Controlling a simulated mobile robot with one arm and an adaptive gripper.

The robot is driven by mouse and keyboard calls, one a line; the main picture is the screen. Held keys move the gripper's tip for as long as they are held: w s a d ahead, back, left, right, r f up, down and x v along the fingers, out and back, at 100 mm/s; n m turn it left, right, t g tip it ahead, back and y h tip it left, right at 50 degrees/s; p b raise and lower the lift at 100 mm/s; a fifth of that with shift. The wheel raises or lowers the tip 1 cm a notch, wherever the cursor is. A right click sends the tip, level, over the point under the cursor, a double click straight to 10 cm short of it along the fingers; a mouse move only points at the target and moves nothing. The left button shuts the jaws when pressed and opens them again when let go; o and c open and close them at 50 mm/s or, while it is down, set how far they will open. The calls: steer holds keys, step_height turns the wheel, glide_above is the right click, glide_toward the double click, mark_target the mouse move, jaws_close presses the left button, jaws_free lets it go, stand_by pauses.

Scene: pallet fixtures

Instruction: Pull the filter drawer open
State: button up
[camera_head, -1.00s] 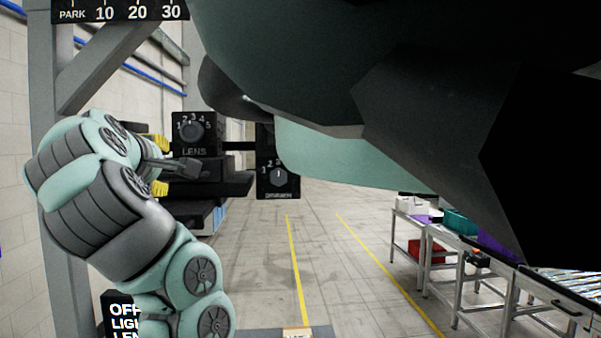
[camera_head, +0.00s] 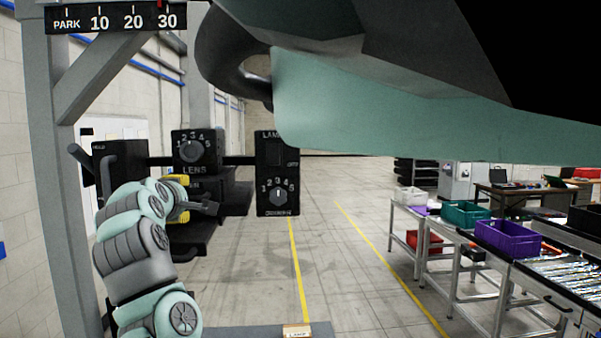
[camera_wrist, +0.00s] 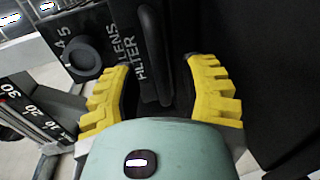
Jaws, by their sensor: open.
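The black filter drawer front (camera_wrist: 130,35) shows in the wrist view, with "FILTER" lettered under the "LENS" label. A long black bar handle (camera_wrist: 155,60) stands on it. My gripper (camera_wrist: 165,75) is open, with one yellow finger on each side of the lower part of the handle. A gap shows between the fingers and the bar; I cannot tell whether the fingertips touch the front. In the head view my gripper (camera_head: 181,198) is at the dark drawer unit below the lens block, and my arm hides part of the drawer.
A lens knob (camera_head: 191,151) is above the drawer, and a lamp and dimmer panel (camera_head: 278,175) hangs to its right. A grey post (camera_head: 50,190) stands left, with a numbered scale (camera_head: 115,20) above. The floor to the right is open up to benches with bins (camera_head: 505,237).

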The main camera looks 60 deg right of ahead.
steer(key=shift+w+d+f, duration=0.15)
steer(key=shift+w+d, duration=0.15)
jaws_close()
stand_by(0.5)
